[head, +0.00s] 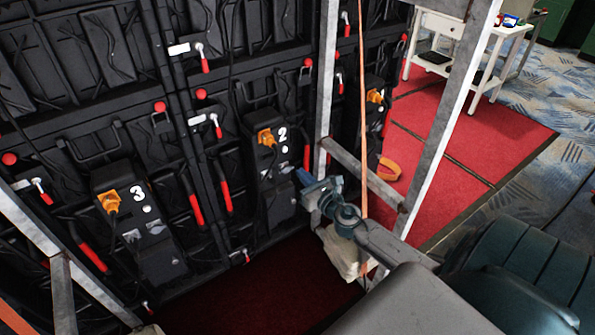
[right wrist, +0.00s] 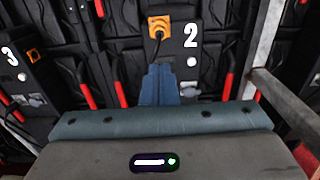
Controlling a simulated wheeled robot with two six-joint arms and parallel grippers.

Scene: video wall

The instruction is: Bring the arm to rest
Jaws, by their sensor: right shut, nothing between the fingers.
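My right gripper (head: 310,182) comes in from the lower right in the head view, in front of the black video wall panels and near the grey metal frame. In the right wrist view the gripper (right wrist: 160,82) is shut with nothing between its blue fingers. It points toward the black box marked 2 (right wrist: 201,68), below that box's orange connector (right wrist: 158,24); how far apart they are is hard to tell. In the head view the box marked 2 (head: 277,165) is left of the gripper. My left gripper is not in view.
Grey metal posts (head: 455,110) and a crossbar (head: 365,172) stand close around my right arm. A box marked 3 (head: 140,225) is at left. Red handles (head: 195,210) stick out from the wall. A white table (head: 470,40) stands on red carpet (head: 455,130) at the back right.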

